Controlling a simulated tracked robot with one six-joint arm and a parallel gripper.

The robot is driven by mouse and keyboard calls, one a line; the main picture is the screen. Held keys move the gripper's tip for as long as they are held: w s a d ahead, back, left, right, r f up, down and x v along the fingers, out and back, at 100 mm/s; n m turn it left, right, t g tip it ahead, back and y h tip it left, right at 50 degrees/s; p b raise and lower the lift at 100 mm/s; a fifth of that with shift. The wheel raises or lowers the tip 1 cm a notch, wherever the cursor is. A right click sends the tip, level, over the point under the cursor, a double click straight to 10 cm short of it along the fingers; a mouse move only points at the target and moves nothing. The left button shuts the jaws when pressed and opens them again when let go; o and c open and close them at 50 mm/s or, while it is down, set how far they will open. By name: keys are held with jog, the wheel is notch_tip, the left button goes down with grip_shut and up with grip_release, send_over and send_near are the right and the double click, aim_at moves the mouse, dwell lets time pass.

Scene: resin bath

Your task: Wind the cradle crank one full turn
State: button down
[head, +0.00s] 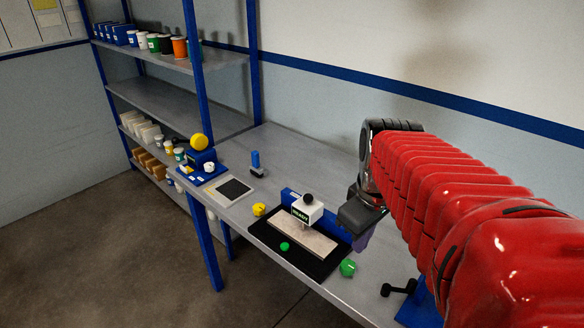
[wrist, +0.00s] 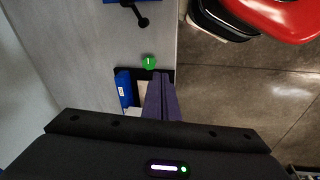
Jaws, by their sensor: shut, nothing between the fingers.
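The black crank (head: 398,289) shows at the lower right of the head view, at the front edge of the bench. It sits by a blue stand (head: 418,313), partly hidden behind my red arm. In the wrist view the crank (wrist: 138,14) is at the top edge, beside a bit of blue (wrist: 116,1). My gripper (head: 361,240) has purple fingers that point down over the bench, left of and beyond the crank in the head view. The fingers (wrist: 162,98) are together and empty in the wrist view, apart from the crank.
A black tray (head: 318,268) with a pale slab, a white READY box (head: 307,209) and a green knob (head: 348,268) lies left of my gripper. A yellow knob (head: 259,210), a grey pad (head: 234,190) and a blue device (head: 203,161) stand farther left.

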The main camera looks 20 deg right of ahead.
jog(key=s+a+m+t+y, duration=0.1)
jog(key=a+m+t, duration=0.1)
jog(key=a, duration=1.4)
jog(key=shift+s+a+m+t, duration=0.2)
jog(key=shift+a+m+t, duration=0.2)
jog(key=shift+t, duration=0.4)
jog(key=shift+f, duration=0.1)
